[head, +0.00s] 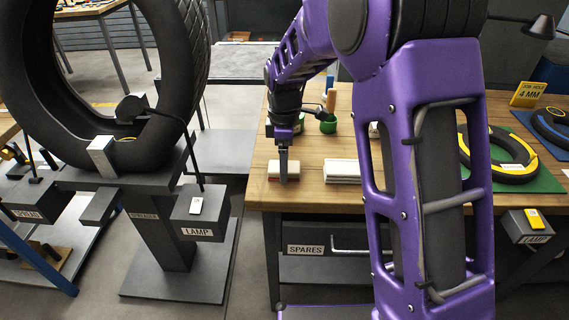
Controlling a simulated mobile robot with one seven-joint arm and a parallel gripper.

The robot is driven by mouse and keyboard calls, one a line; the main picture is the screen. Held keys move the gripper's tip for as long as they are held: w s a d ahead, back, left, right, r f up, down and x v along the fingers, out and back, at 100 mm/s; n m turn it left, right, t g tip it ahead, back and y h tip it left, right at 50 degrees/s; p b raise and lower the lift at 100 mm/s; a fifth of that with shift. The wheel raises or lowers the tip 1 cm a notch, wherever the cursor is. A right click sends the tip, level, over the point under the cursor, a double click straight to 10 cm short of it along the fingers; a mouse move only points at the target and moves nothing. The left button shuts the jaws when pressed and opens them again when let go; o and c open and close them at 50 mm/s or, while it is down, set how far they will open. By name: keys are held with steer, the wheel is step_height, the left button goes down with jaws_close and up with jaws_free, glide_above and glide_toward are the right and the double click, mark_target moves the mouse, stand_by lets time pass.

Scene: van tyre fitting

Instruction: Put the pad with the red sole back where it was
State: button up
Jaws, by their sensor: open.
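A small cream block with a reddish-brown band (274,171) lies on the wooden bench near its front left edge. It looks like the pad, but its sole is too small and covered to make out surely. My gripper (284,176) points down at this block, its fingers in front of or around it; I cannot tell whether they touch. The gripper is open. A white ridged block (342,171) lies just to the right on the bench.
A green pot (328,124) stands behind the gripper. A large tyre (175,90) stands on a grey stand at left. My arm hides the bench's middle. At right, a tyre piece (500,155) lies on a green mat (540,182).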

step_height(320, 180, up, 11)
steer(key=p, duration=0.1)
steer(key=shift+p, duration=0.3)
